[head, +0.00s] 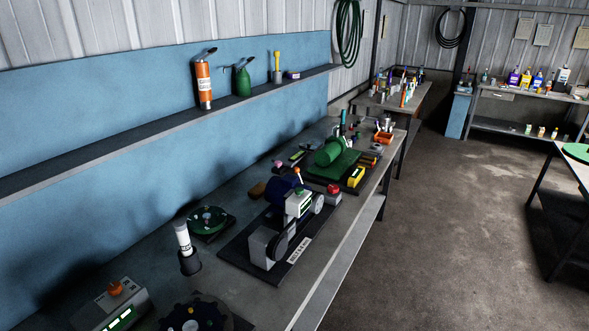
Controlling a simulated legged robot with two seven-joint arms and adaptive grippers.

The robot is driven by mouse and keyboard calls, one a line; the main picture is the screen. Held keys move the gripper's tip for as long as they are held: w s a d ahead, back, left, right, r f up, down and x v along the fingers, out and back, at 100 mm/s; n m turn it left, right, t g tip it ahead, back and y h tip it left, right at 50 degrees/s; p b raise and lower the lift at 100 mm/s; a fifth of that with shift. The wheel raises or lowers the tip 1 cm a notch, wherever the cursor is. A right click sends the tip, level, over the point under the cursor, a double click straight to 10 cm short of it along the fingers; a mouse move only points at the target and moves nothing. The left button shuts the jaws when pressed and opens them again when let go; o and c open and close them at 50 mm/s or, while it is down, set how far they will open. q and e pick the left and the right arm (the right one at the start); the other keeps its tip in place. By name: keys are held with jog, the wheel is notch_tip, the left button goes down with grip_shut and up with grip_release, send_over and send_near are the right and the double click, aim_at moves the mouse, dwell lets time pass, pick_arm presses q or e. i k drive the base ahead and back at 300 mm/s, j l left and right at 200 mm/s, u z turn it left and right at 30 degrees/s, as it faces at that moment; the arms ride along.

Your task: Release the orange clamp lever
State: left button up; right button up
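A small orange knob (297,171) stands on a short stem at the machine with the blue motor (285,192), near the middle of the workbench; the stem points up. A second orange knob (116,288) sits on top of a white box with green displays (122,315) at the lower left. I cannot tell for sure which of them is the clamp lever. A white cylinder (183,238) stands in a dark holder (190,264) between them. Neither of my grippers shows in the head view, and nothing is seen touching these things.
The workbench (325,295) runs diagonally away; its front right strip is bare. A green round device (207,220), a dark notched disc (194,315), a green machine (333,153) and a red button (334,188) stand on it. A shelf (130,136) with bottles runs above. Floor lies open right.

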aim_at(296, 169)
jog(key=i+l, duration=1.95)
jog(key=l, duration=0.15)
jog(key=i+l, duration=0.95)
jog(key=u, duration=2.95)
